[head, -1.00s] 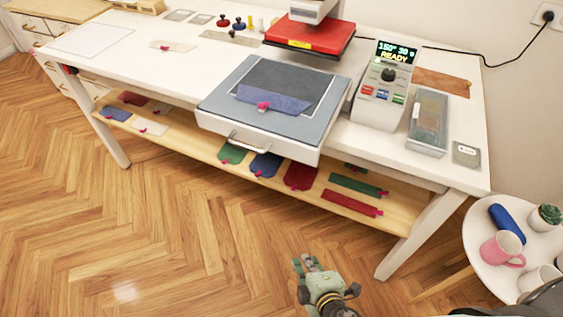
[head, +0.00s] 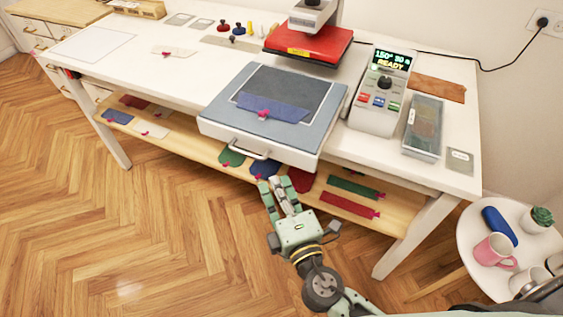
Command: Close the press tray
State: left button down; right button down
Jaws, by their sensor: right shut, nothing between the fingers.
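The press tray (head: 215,113) is a grey-topped white drawer pulled out over the table's front edge. A dark pad (head: 290,85) and a blue fabric piece (head: 274,107) with a pink tag lie on it. Its metal handle (head: 253,150) is on the front face. The red press head (head: 308,42) is raised behind the tray. My right gripper (head: 277,188) is shut and empty, below and slightly right of the handle, and looks apart from it. My left gripper is not in view.
A control box (head: 379,95) reading READY stands right of the tray, beside a clear-lidded case (head: 424,127). A lower shelf (head: 185,146) holds several coloured fabric pieces. A round side table (head: 478,262) with mugs stands at the right. The floor in front is clear.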

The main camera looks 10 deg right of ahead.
jog(key=w, duration=0.1)
jog(key=w+d+p, duration=0.1)
jog(key=w, duration=0.1)
jog(key=w+d, duration=0.1)
jog(key=shift+w, duration=0.35)
jog(key=shift+d, duration=0.1)
jog(key=w+d+b, duration=0.1)
jog(key=w+d, duration=0.3)
jog(key=w, duration=0.1)
jog(key=w+d+b, duration=0.1)
jog(key=w+d, duration=0.3)
jog(key=w, duration=0.2)
jog(key=w+d+b, duration=0.1)
jog(key=w+d, duration=0.3)
jog(key=w, duration=0.2)
jog(key=shift+w+d, duration=0.1)
jog(key=shift+d, duration=0.15)
jog(key=shift+w+d, duration=0.25)
jog(key=shift+w, duration=0.1)
jog(key=shift+d+r, duration=0.1)
